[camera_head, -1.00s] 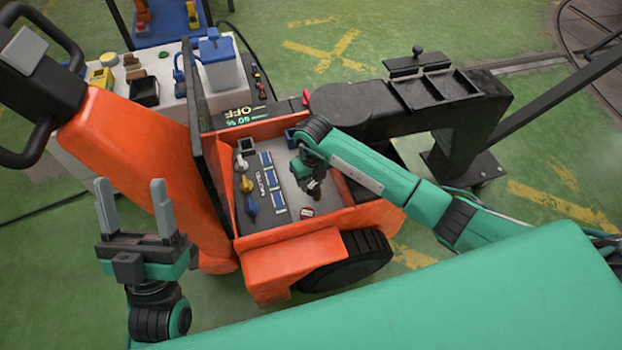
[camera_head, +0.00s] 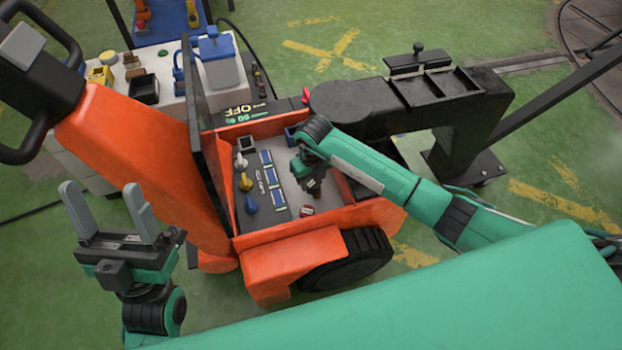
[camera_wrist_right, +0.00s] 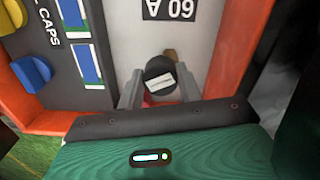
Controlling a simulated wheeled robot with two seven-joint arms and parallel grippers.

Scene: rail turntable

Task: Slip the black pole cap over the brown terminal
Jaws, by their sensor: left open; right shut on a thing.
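The black pole cap (camera_wrist_right: 160,72), round with a pale mark on its top, is between the two fingers of my right gripper (camera_wrist_right: 160,85) in the right wrist view. My right gripper is shut on it, above the grey panel. The brown terminal (camera_wrist_right: 171,54) shows partly just beyond the cap in that view; the cap hides the rest, and I cannot tell whether they touch. In the head view my right gripper (camera_head: 314,188) points down into the orange cart's tray. My left gripper (camera_head: 103,198) is open and empty, left of the cart.
The orange cart (camera_head: 275,250) has a cap strip with a blue cap (camera_head: 251,204) and a yellow cap (camera_head: 246,184). A red piece (camera_head: 307,211) lies near my right gripper. A black arm-like structure (camera_head: 360,105) stands behind. Green floor is free at left.

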